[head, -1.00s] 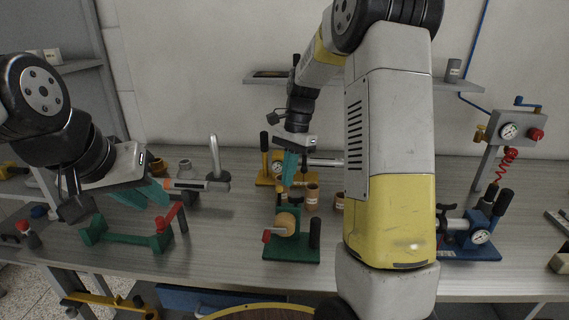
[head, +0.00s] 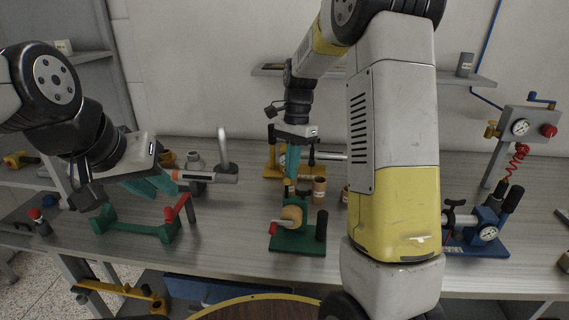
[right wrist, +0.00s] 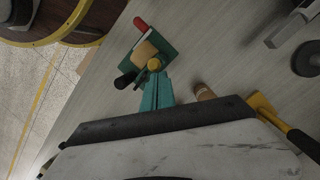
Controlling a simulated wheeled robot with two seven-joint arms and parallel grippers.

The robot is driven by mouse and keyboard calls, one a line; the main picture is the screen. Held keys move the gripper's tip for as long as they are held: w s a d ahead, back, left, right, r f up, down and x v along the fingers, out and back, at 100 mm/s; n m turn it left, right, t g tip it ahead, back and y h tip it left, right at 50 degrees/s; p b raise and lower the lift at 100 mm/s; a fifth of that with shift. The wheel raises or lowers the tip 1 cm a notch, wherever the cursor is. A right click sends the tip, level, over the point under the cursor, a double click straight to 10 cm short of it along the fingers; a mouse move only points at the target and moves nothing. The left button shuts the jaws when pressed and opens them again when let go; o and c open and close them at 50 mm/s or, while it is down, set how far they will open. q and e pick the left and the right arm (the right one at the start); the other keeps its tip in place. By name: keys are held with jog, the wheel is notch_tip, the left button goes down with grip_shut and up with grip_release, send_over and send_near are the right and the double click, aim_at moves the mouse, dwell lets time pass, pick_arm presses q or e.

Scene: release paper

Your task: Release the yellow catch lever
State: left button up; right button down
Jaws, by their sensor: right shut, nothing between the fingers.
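A green fixture (head: 297,243) stands near the table's front edge with a tan cylinder (head: 291,215), a red-tipped lever (head: 275,227) and a black upright handle (head: 321,227). In the right wrist view a yellow knob-like part (right wrist: 154,64) shows on this fixture (right wrist: 165,48); I cannot tell if it is the catch lever. My right gripper (head: 291,184) points down just behind the tan cylinder, shut and empty. In the right wrist view its fingertips (right wrist: 157,76) are close to the yellow part; contact is unclear. My left gripper (head: 165,190) is open and empty above the table at left.
A green bracket with a red arm (head: 140,228) lies below my left gripper. A grey clamp-like tool (head: 205,172), a yellow fixture (head: 275,155) and brown cylinders (head: 319,189) stand behind.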

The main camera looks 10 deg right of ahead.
jog(key=shift+a, duration=0.2)
jog(key=a+h, duration=0.1)
jog(key=h, duration=0.1)
jog(key=w+a+g+h, duration=0.1)
jog(key=h, duration=0.1)
jog(key=a+g+h, duration=0.1)
jog(key=shift+w+a+f+m+h, duration=0.15)
jog(key=shift+a+f+m+h, duration=0.15)
jog(key=shift+a+f+h, duration=0.1)
jog(key=shift+s+d+f, duration=0.1)
jog(key=shift+s+d, duration=0.15)
jog(key=shift+d, duration=0.5)
